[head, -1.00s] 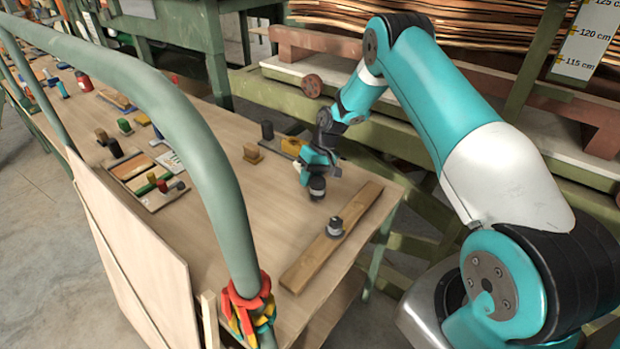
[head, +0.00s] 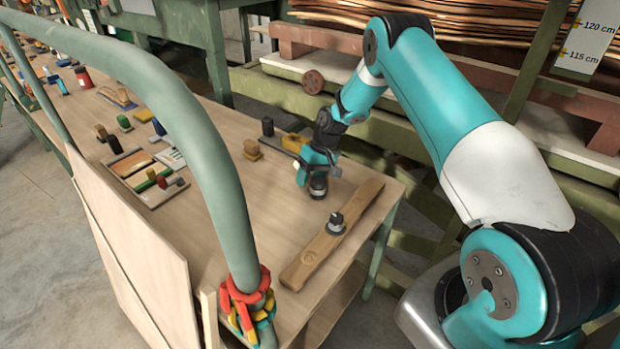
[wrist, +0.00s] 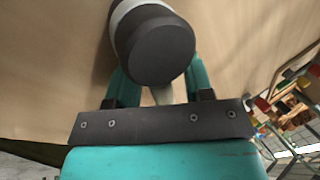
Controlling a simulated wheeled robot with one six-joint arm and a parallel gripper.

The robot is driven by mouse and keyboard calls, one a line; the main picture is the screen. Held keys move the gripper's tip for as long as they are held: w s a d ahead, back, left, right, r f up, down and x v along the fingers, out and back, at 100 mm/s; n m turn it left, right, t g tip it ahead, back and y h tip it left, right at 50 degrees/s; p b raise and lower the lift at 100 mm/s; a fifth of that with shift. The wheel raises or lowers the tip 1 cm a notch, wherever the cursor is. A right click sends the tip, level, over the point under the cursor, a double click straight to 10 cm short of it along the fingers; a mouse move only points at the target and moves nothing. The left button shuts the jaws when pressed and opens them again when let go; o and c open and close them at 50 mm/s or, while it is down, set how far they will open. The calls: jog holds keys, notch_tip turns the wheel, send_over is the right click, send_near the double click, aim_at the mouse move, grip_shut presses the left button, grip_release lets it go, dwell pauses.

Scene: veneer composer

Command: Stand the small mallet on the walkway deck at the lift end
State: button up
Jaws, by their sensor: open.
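The small mallet's dark round head with a grey band shows large in the wrist view (wrist: 155,45). In the head view, the dark head (head: 318,187) is just below my gripper, low over a pale wooden top. A short pale piece, perhaps the handle, shows between the fingers. My gripper (wrist: 155,90) is open, with its teal fingers on either side of the mallet; contact cannot be told. My gripper also shows in the head view (head: 318,175), near the far right edge of the top. I cannot tell which surface is the walkway deck.
A wooden plank (head: 300,262) with a dark-knobbed piece (head: 336,223) lies near my gripper. A green rail (head: 215,160) with coloured clips crosses in front. Veneer stacks (head: 450,60) lie behind.

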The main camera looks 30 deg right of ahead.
jog(key=shift+d, duration=0.15)
jog(key=v, duration=1.7)
jog(key=shift+r+b, duration=0.25)
jog(key=shift+b, duration=0.1)
